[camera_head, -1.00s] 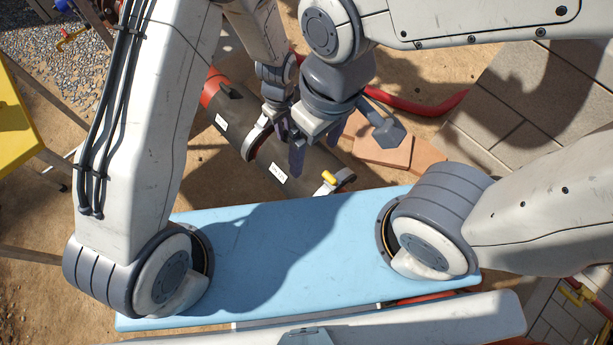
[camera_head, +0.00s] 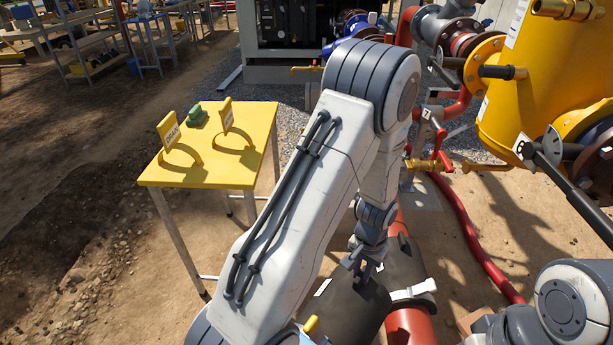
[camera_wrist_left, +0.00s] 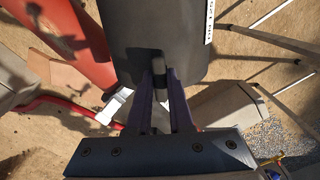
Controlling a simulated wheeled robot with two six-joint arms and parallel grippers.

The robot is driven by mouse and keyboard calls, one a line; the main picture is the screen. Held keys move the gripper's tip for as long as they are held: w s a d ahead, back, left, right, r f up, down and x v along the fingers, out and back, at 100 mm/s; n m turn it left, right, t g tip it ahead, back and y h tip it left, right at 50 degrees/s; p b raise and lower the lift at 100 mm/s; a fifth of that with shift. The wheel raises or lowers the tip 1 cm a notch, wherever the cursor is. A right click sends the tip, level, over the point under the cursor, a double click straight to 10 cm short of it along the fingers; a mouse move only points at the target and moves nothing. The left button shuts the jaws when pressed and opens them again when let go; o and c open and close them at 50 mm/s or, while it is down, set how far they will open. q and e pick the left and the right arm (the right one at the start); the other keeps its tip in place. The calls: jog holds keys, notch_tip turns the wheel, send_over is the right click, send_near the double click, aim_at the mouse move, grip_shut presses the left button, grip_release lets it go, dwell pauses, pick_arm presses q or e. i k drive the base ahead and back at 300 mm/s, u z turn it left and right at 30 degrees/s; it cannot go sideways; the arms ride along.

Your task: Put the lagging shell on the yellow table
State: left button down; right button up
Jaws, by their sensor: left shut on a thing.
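The lagging shell (camera_head: 352,315) is a black curved half-pipe piece with a white label. My left gripper (camera_head: 362,268) is above it in the head view. In the left wrist view the fingers (camera_wrist_left: 160,98) are shut on a small dark tab on the shell (camera_wrist_left: 150,30), whose label is at the right edge. The shell's lower part is cut off in the head view. The yellow table (camera_head: 195,175) stands to the left, apart from the shell. My right gripper is out of view.
Red pipe (camera_head: 410,328) with black lagging and a white strap (camera_head: 413,291) lies beside the shell. A yellow vessel (camera_head: 540,95) stands at right.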

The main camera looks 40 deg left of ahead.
aim_at(243, 116)
jog(key=k, duration=0.95)
jog(key=u, duration=2.55)
jog(key=i, duration=1.5)
jog(key=z, duration=1.55)
